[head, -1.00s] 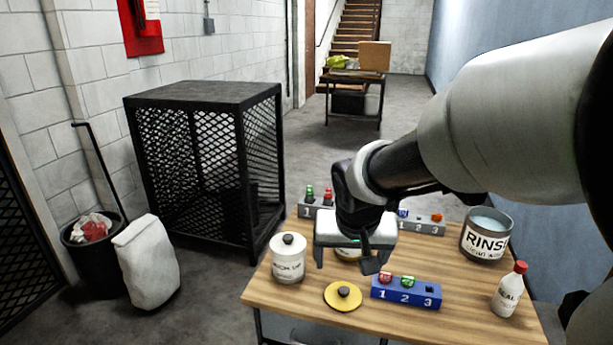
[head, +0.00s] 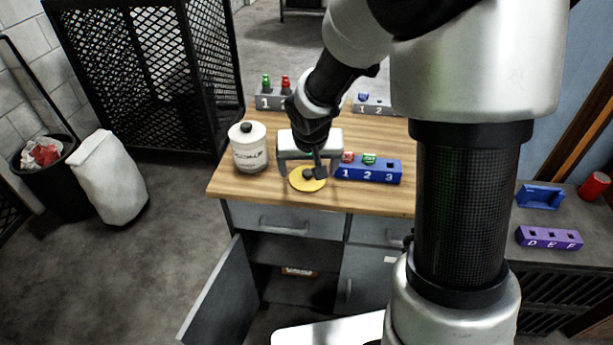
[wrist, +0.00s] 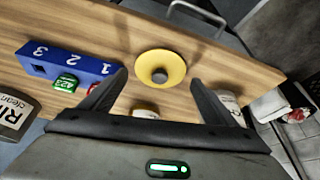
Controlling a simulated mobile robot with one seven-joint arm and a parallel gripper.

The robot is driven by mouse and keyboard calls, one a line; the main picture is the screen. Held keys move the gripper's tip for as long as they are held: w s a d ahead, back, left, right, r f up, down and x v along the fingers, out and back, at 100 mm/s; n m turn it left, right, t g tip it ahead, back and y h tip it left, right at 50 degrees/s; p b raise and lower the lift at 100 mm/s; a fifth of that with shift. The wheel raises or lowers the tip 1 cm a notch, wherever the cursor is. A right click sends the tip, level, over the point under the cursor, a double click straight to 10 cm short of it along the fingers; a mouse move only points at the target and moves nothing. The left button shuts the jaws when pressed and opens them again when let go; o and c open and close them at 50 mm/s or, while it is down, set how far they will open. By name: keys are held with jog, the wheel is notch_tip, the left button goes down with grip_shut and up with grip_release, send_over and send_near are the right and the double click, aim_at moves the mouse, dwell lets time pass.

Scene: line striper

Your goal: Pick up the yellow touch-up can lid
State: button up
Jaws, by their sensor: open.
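The yellow lid (head: 307,183) is a flat round disc with a dark knob, lying on the wooden workbench (head: 234,186) near its front edge. In the wrist view the lid (wrist: 166,58) lies ahead of and between my two spread fingers. My gripper (head: 301,174) is open and empty, over or just behind the lid in the head view; its exact height above the lid is hard to tell. One finger partly overlaps the lid there. My gripper (wrist: 158,88) also shows in the wrist view with nothing between its fingers.
A blue numbered block (head: 370,171) with red and green pieces stands close right of the lid. A white labelled can (head: 249,148) with a dark knob stands to the left. Grey numbered blocks (head: 273,98) sit behind. A cabinet door (head: 215,296) hangs open below the bench.

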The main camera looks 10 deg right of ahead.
aim_at(307, 173)
jog(key=x, duration=0.3)
jog(key=c, duration=0.8)
notch_tip(307, 173, up, 11)
jog(key=p, duration=0.3)
jog(key=w+d+r+p, duration=0.1)
jog(key=w+r+p, duration=0.3)
jog(key=w+p, duration=0.35)
jog(key=w+d+r+n+p, duration=0.1)
jog(key=w+d+r+p, duration=0.15)
jog(key=w+p, duration=0.4)
jog(key=b+x, duration=0.4)
jog(key=x, duration=0.3)
jog(key=shift+d+f+y+b, duration=0.25)
jog(key=shift+y+b, duration=0.05)
